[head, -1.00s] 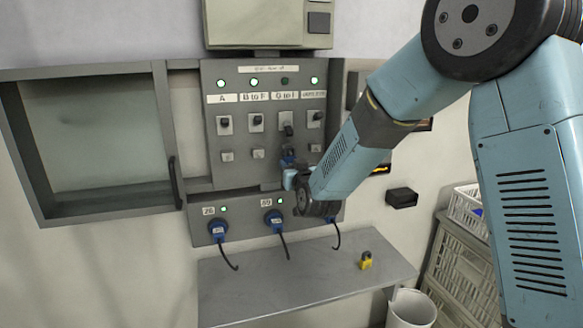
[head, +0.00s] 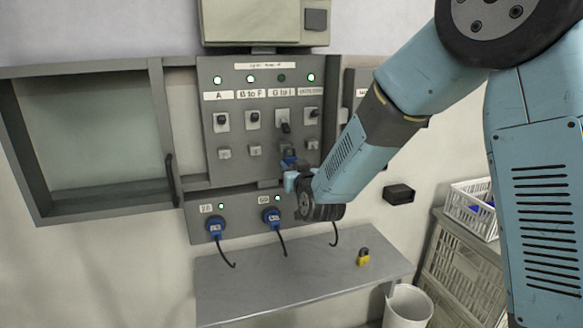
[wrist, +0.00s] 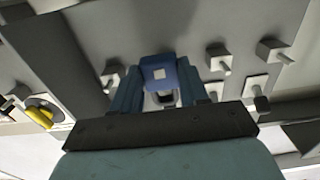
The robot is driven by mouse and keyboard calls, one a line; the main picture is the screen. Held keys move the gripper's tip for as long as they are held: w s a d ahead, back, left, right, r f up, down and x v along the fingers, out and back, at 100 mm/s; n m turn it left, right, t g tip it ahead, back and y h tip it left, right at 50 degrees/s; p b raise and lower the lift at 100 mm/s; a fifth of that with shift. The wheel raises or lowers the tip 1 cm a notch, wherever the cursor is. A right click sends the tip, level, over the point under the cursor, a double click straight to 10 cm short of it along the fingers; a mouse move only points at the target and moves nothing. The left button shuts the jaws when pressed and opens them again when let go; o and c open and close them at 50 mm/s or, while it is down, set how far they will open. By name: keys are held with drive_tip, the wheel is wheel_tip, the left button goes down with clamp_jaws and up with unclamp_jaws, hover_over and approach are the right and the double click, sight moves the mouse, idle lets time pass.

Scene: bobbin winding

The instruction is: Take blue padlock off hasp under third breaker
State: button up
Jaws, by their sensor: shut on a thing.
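The blue padlock (head: 288,162) is in front of the panel below the third breaker (head: 284,127), labelled G to I. That breaker's lever points down and the lamp above it is dark. My gripper (head: 290,178) is at the padlock. In the wrist view the blue padlock body (wrist: 158,72) sits between the two fingers of my gripper (wrist: 157,88), which is shut on it. The hasp and shackle are mostly hidden, so I cannot tell whether the shackle is still in the hasp.
A grey shelf (head: 255,285) below holds a yellow padlock (head: 363,257). Blue plugs (head: 215,228) with black cables hang in the lower panel. An open cabinet door (head: 95,135) is at left. A white bin (head: 408,305) and crates (head: 470,210) stand at right.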

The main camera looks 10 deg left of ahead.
drive_tip(key=shift+v, duration=1.15)
